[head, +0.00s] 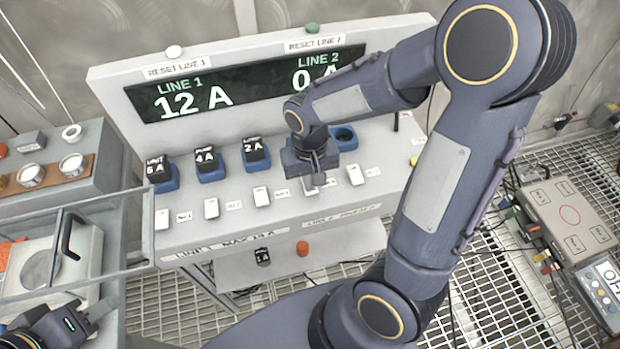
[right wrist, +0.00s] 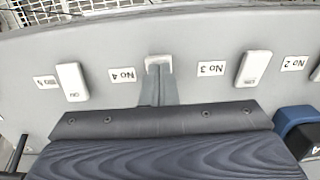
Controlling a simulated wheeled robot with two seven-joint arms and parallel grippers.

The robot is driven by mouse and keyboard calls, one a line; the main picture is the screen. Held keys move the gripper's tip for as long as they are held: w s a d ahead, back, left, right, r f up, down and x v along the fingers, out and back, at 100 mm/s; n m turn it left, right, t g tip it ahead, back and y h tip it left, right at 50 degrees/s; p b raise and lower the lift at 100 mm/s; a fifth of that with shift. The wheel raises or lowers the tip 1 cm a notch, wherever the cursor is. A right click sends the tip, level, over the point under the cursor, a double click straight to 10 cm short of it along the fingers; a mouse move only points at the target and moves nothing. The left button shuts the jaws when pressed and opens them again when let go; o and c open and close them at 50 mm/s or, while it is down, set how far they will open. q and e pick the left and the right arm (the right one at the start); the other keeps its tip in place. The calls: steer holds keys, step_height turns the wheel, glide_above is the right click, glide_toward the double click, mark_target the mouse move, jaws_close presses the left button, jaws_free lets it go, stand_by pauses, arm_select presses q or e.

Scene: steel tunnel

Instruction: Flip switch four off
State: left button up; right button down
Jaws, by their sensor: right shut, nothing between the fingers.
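Switch four is a small white rocker on the sloping grey panel (head: 230,228), beside the "No 4" label (right wrist: 122,75). In the right wrist view, upside down, switch four (right wrist: 158,62) shows at the fingertips of my right gripper (right wrist: 160,88). The fingers are shut with nothing between them and overlap the switch; I cannot tell whether they touch it. In the head view my right gripper (head: 317,179) points down over switch four and partly hides it. Its on or off position is unclear.
White switch three (head: 261,196) and switch five (head: 355,175) flank the gripper closely. Behind stand blue-based units (head: 208,165) and an empty round socket (head: 344,136). The display (head: 245,85) reads Line 1 12 A, Line 2 0 A. A glass-sided case (head: 100,238) stands left.

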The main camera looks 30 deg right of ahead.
steer(key=shift+s+f+b, duration=0.15)
steer(key=shift+f+b, duration=0.25)
steer(key=shift+f, duration=0.1)
steer(key=shift+s+r, duration=0.1)
steer(key=shift+r, duration=0.2)
steer(key=shift+p, duration=0.3)
steer(key=shift+w+r, duration=0.1)
steer(key=shift+w, duration=0.3)
steer(key=shift+w+d, duration=0.2)
steer(key=shift+w, duration=0.35)
steer(key=shift+r, duration=0.15)
